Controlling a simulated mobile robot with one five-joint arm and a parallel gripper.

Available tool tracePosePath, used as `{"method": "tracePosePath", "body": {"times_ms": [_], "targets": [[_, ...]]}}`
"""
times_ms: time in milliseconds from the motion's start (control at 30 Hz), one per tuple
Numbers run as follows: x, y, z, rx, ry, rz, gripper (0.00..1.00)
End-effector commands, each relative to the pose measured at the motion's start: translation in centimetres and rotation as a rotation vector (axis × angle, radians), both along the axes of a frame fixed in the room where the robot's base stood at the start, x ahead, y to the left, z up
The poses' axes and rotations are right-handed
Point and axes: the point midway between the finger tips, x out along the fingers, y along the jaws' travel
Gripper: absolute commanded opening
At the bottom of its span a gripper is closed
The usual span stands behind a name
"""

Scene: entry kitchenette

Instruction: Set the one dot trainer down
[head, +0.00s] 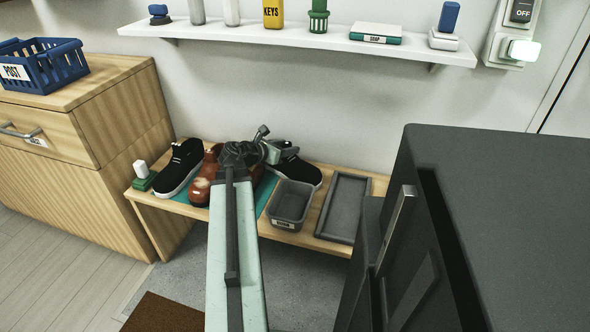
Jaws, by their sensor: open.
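A black shoe with a white sole (178,170) stands at the left on a low wooden bench. A second black shoe (304,172) stands on the bench to the right, partly hidden by my gripper. No dot marking is readable on either, so I cannot tell which is the one dot trainer. My gripper (268,146) is open over the heel end of the right black shoe. I cannot tell whether it touches the shoe. A brown shoe (202,187) sits between them, partly hidden by my arm. A teal mat (264,194) shows under the shoes.
A grey bin (289,221) and a flat grey tray (327,208) fill the bench (379,184) to the right. A green and white object (142,178) stands at its left end. A dark cabinet (500,220) blocks the right. A wall shelf (300,37) runs above.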

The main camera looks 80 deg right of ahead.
Motion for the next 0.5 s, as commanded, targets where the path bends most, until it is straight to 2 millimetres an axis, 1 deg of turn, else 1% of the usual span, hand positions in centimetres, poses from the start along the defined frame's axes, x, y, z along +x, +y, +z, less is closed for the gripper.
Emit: {"method": "tracePosePath", "body": {"times_ms": [33,100,267,300,367,400,433,467,500], "targets": [[0.1,-0.95,-0.73,0.0,0.0,0.003,0.44],[0.16,-1.36,-0.82,0.0,0.0,0.006,0.44],[0.49,-1.23,-0.64,0.0,0.0,0.013,0.44],[0.51,-1.22,-0.63,0.0,0.0,0.013,0.41],[0.52,-1.22,-0.64,0.0,0.0,0.013,0.24],[0.52,-1.23,-0.63,0.0,0.0,0.013,0.13],[0.5,-1.23,-0.63,0.0,0.0,0.013,0.05],[0.48,-1.23,-0.63,0.0,0.0,0.012,0.0],[0.44,-1.24,-0.63,0.0,0.0,0.012,0.0]]}}
